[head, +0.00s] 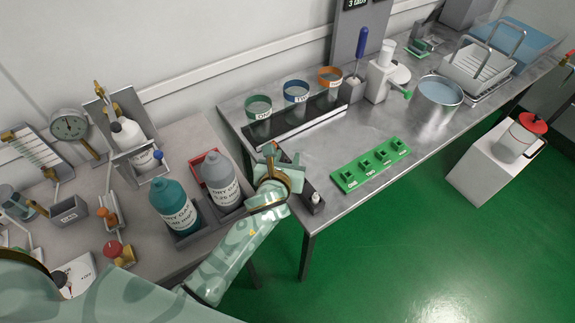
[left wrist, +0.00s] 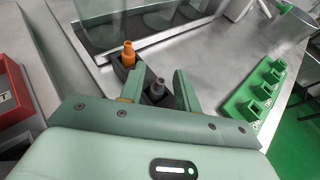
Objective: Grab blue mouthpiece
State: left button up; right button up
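A dark mouthpiece holder (head: 303,184) stands at the near left corner of the metal bench, partly hidden by my left gripper (head: 283,170). An orange mouthpiece (left wrist: 128,55) stands upright at one end of the holder in the left wrist view. A dark grey mouthpiece (left wrist: 157,88) shows between my open fingers there; it looks grey in the head view (head: 316,198). I cannot tell whether the fingers are around it or above it. No clearly blue mouthpiece shows; the gripper hides part of the holder. My right gripper is not in view.
A green block (head: 368,166) with several sockets lies to the right. Green-, blue- (head: 296,92) and orange-rimmed cups stand behind. Two gas bottles, one teal (head: 174,207) and one grey (head: 220,179), stand left of my gripper. The bench middle is clear.

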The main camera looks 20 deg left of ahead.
pick_arm(q)
jog(key=shift+r, duration=0.1)
jog(key=shift+c, duration=0.3)
grip_shut()
